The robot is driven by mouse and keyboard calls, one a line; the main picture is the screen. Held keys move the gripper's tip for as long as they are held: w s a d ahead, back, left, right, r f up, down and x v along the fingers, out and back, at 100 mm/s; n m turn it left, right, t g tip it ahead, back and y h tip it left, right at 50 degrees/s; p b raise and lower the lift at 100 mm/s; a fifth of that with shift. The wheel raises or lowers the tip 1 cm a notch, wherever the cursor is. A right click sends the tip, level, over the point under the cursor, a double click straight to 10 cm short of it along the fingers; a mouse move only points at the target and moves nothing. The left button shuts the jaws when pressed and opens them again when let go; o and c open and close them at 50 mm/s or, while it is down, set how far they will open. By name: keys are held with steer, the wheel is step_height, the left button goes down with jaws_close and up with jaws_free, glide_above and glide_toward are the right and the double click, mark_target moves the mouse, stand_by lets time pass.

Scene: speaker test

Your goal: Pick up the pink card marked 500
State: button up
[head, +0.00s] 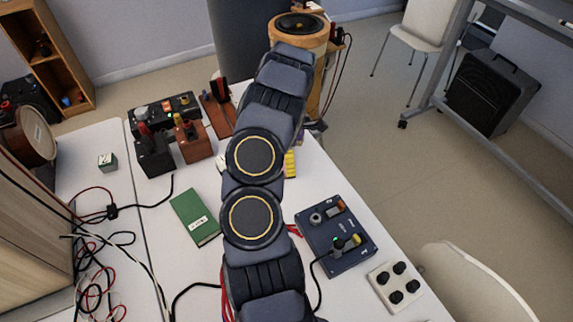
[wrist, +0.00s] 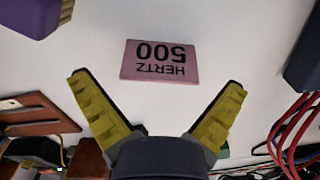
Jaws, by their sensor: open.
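The pink card (wrist: 160,62) lies flat on the white table in the wrist view. Its printed text, "HERTZ 500", appears upside down. My gripper (wrist: 160,88) is open, with its two yellow fingers spread wide apart. The card lies just beyond the fingertips, roughly centred between them, and nothing is between the fingers. In the head view my arm hides the card, and only a bit of a yellow finger (head: 290,163) shows beside the arm.
In the head view, a green book (head: 195,218) lies left of my arm and a blue control box (head: 337,235) lies right. Black and brown devices (head: 193,139) stand at the back left. Red wires (wrist: 295,135) lie at the wrist view's right. Bare table surrounds the card.

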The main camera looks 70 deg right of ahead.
step_height(320, 180, down, 2)
steer(key=shift+f, duration=0.15)
steer(key=c, duration=0.7)
steer(key=shift+o, duration=0.2)
